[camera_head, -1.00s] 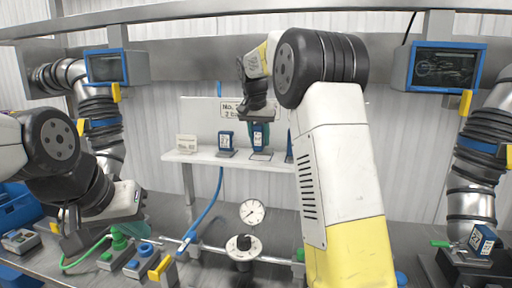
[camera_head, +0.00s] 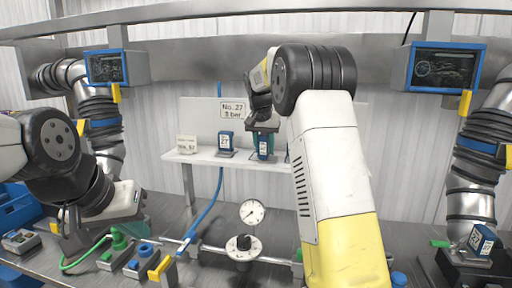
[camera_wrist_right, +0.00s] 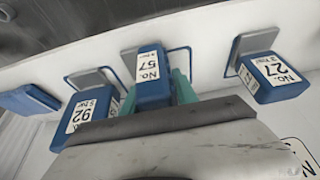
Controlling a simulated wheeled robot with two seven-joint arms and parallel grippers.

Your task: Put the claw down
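The claw is a blue block labelled No. 57 (camera_head: 264,147), also in the right wrist view (camera_wrist_right: 149,80). My right gripper (camera_head: 265,130) is over the white shelf with its teal fingers on both sides of this block, seemingly closed on it. The block stands upright at the shelf, over its outlined place; whether its base fully touches is hard to tell. Block No. 27 (camera_head: 225,142) is to its left on the shelf, also in the right wrist view (camera_wrist_right: 270,78). Block No. 92 (camera_wrist_right: 88,122) is on its other side.
The white shelf (camera_head: 185,157) carries the blocks in outlined places. A sign reading No. 27, 3 bar (camera_head: 233,110) stands behind. Another blue block (camera_head: 483,239) is at the far right.

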